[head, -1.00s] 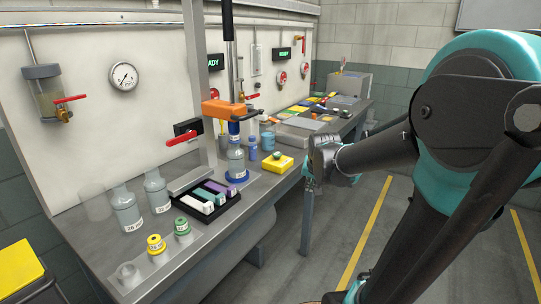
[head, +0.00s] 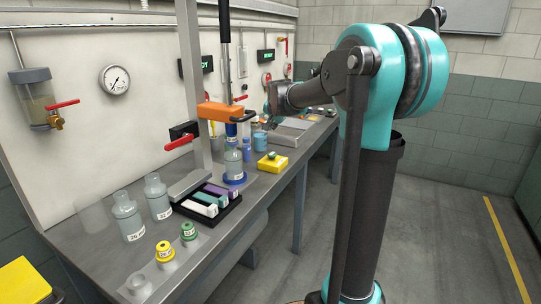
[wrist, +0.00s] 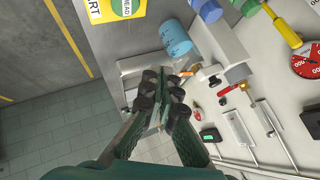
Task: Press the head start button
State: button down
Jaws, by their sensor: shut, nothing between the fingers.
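The head start button is a green button (head: 271,154) on a yellow box (head: 273,164) at the bench's front edge. In the wrist view the yellow box (wrist: 99,13) is cut off by the top edge, with part of the green button (wrist: 125,7) showing, lettered HEAD. My gripper (wrist: 167,97) is shut and empty, its fingertips apart from the button. In the head view my wrist hangs over the bench beyond the box; the fingers there are too small and dark to make out clearly.
A bottle (head: 233,166) stands under an orange clamp (head: 220,111). A black tray (head: 207,209) with coloured blocks lies nearer. The floor right of the bench is clear.

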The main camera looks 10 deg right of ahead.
aim_at(272, 154)
jog(key=shift+f, duration=0.1)
jog(key=shift+f, duration=4.3)
jog(key=shift+f, duration=0.15)
jog(key=shift+f, duration=0.25)
jog(key=shift+f, duration=0.6)
jog(key=shift+r, duration=1)
jog(key=shift+r, duration=0.1)
jog(key=shift+r, duration=2.4)
